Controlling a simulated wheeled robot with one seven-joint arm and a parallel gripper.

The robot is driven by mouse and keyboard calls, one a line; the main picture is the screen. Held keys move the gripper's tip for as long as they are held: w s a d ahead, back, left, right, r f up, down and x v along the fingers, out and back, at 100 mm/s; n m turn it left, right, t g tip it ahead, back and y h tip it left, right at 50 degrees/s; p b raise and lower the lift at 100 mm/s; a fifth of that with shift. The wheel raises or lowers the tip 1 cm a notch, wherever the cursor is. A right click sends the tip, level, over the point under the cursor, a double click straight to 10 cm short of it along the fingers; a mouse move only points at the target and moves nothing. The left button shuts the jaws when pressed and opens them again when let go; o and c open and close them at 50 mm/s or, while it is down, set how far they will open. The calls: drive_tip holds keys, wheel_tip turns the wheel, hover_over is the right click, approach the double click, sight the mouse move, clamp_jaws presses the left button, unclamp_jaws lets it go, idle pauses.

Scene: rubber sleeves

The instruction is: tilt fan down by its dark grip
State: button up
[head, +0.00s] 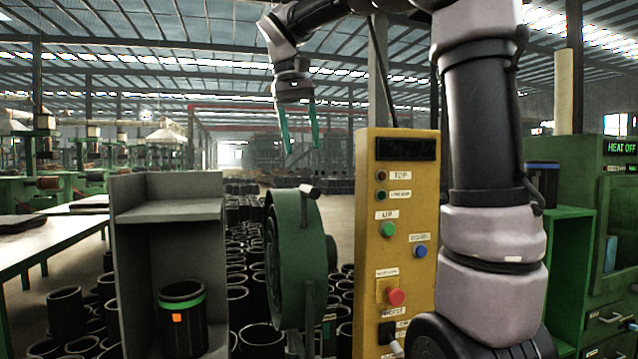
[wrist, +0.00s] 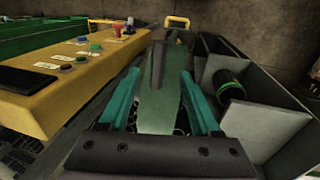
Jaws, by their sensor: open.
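The green fan (head: 300,250) stands upright on a stand between the grey shelf and the yellow panel. Its short dark grip (head: 310,190) sticks out at the top and has a pale end. My gripper (head: 303,148) hangs above the grip, fingers pointing down, open and empty, with a gap below the fingertips. In the wrist view the fan (wrist: 162,105) lies between my two teal fingers (wrist: 160,76). The dark grip (wrist: 158,62) shows there as an upright bar near the fingertips. I cannot tell the exact distance from this view.
A yellow control panel (head: 402,260) with buttons stands close right of the fan. A grey shelf (head: 130,260) at the left holds a black sleeve (head: 183,322) with a green band. Many black sleeves crowd the floor behind. Air above the fan is clear.

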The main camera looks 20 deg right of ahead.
sight(309, 186)
drive_tip(key=f, duration=0.3)
drive_tip(key=w+d+f, duration=0.1)
drive_tip(key=f, duration=0.2)
drive_tip(key=d+f, duration=0.1)
drive_tip(key=f, duration=0.3)
drive_tip(key=shift+w, duration=0.35)
clamp_jaws()
idle(1.1)
